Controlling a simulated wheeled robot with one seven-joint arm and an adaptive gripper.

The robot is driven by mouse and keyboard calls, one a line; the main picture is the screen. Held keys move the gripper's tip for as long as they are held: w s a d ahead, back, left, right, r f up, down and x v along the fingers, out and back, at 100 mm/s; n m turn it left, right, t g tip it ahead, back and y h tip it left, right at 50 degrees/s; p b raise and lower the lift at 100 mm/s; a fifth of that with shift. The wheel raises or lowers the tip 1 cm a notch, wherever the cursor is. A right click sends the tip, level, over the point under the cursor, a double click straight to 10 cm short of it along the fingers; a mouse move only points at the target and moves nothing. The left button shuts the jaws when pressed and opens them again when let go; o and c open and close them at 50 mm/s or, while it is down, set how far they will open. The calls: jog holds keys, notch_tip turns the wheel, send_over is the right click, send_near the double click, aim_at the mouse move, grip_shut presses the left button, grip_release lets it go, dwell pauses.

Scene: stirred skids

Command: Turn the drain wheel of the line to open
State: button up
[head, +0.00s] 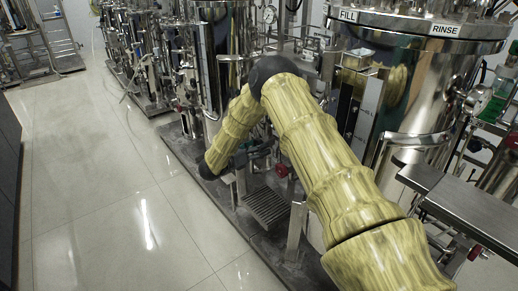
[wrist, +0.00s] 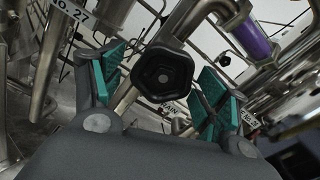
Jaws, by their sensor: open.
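A black lobed handwheel (wrist: 162,74) with a dark round hub sits in the middle of the wrist view. A small white label (wrist: 171,109), partly hidden, shows just below it and seems to end in "AIN". My gripper (wrist: 160,84) is open, with a teal-padded finger on each side of the wheel. The pads look apart from the wheel; I cannot tell how far ahead of the fingertips it lies. In the head view my gripper (head: 262,152) is low beside the skid, small and partly hidden. The black wheel cannot be made out there.
A red handwheel (head: 281,170) is close to my gripper on the right. A metal grating (head: 266,206) lies below. A big steel vessel (head: 430,85) labelled FILL and RINSE stands at right. Pipes crowd the wrist view, one with a purple band (wrist: 252,40). The tiled floor (head: 110,190) at left is clear.

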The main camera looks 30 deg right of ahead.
jog(key=shift+d, duration=0.2)
jog(key=c, duration=1.1)
jog(key=shift+o, duration=0.2)
